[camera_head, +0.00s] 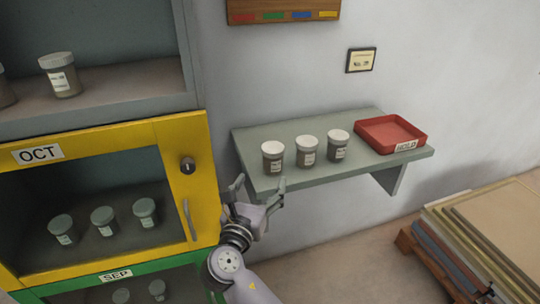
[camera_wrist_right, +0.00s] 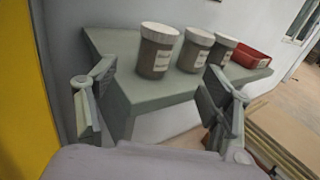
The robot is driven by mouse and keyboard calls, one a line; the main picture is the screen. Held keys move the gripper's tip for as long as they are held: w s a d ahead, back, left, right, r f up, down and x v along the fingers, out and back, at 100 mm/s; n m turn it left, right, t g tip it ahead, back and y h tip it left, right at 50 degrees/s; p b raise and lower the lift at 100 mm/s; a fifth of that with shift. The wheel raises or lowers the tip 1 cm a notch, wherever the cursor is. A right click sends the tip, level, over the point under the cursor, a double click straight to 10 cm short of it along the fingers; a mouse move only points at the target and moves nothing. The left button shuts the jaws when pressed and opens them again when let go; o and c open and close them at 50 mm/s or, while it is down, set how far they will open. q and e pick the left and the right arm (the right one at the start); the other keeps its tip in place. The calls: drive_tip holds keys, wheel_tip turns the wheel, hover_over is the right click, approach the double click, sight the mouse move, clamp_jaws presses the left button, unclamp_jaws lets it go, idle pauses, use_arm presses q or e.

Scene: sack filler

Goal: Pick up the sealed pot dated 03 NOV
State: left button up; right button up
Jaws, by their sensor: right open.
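Three lidded pots with white labels stand in a row on the grey wall shelf (camera_head: 235,140): a left pot (camera_head: 272,157), a middle pot (camera_head: 307,151) and a right pot (camera_head: 338,145). The label dates are too small to read. My right gripper (camera_head: 260,184) is open and empty, just in front of the shelf's left end, below and left of the left pot. In the right wrist view the left pot (camera_wrist_right: 157,50) stands beyond and between the open fingers, apart from them. My left gripper is not in view.
A red labelled tray (camera_head: 390,134) sits at the shelf's right end. A yellow-framed cabinet marked OCT (camera_head: 150,130) holds several pots, with a green SEP section (camera_head: 112,276) below. Stacked boards on a pallet (camera_head: 470,240) lie at the right.

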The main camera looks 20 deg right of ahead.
sight(270, 159)
drive_tip(key=x, duration=1.3)
drive_tip(key=shift+w+a+r+p, duration=0.1)
drive_tip(key=shift+a+p, duration=0.1)
drive_tip(key=shift+p, duration=0.2)
drive_tip(key=c, duration=1.2)
drive_tip(key=shift+c, duration=0.5)
drive_tip(key=shift+r, duration=0.1)
